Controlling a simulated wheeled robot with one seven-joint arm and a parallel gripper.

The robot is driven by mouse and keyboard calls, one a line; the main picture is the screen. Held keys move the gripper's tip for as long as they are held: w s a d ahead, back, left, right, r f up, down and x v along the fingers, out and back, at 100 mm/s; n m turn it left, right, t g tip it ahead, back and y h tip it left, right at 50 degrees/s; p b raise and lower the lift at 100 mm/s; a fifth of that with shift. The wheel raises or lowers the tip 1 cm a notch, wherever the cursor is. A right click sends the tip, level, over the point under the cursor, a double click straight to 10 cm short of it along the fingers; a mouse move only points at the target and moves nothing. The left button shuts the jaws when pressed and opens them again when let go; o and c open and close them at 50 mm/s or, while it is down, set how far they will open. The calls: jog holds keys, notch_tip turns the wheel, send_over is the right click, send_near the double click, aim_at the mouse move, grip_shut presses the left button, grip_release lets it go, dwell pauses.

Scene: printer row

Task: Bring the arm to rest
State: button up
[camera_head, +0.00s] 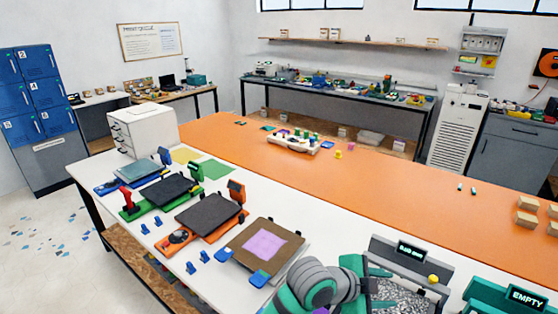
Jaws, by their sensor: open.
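My arm comes in at the bottom of the view, with grey and teal links bent to the right. My gripper (384,288) is at its end, beside and partly in front of a grey bin (397,246). Its teal fingers stand apart, and nothing shows between them. The palm is partly hidden by my own arm.
Several small printers stand on the white table, including an orange one (207,214) and one with a purple square (264,246) on its bed. A green bin marked EMPTY (526,297) is at the lower right. The orange table strip (400,180) is mostly clear.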

jog(key=d+r+n+t+h, duration=0.2)
jog(key=d+r+n+h, duration=0.1)
jog(key=d, duration=0.1)
jog(key=s+a+f+n+t+y, duration=0.3)
jog(key=s+a+f+n, duration=0.1)
jog(key=a+f+n, duration=0.1)
jog(key=s+a+f+n+t+y, duration=0.3)
jog(key=a+f+n, duration=0.3)
jog(key=n, duration=0.2)
jog(key=s+a+f+n+t+y, duration=0.4)
jog(key=a+f+n, duration=0.1)
jog(key=n, duration=0.2)
jog(key=shift+s+a+f+t, duration=0.2)
jog(key=shift+s+a+t, duration=0.1)
jog(key=s+a+f+y, duration=0.1)
jog(key=s+a, duration=0.3)
jog(key=s, duration=0.3)
jog(key=s+a+f+m+y, duration=0.1)
jog(key=s+a, duration=0.3)
jog(key=s, duration=0.3)
jog(key=s+a+f+g+y, duration=0.1)
jog(key=s+a, duration=0.3)
jog(key=s, duration=0.4)
jog(key=shift+a, duration=0.35)
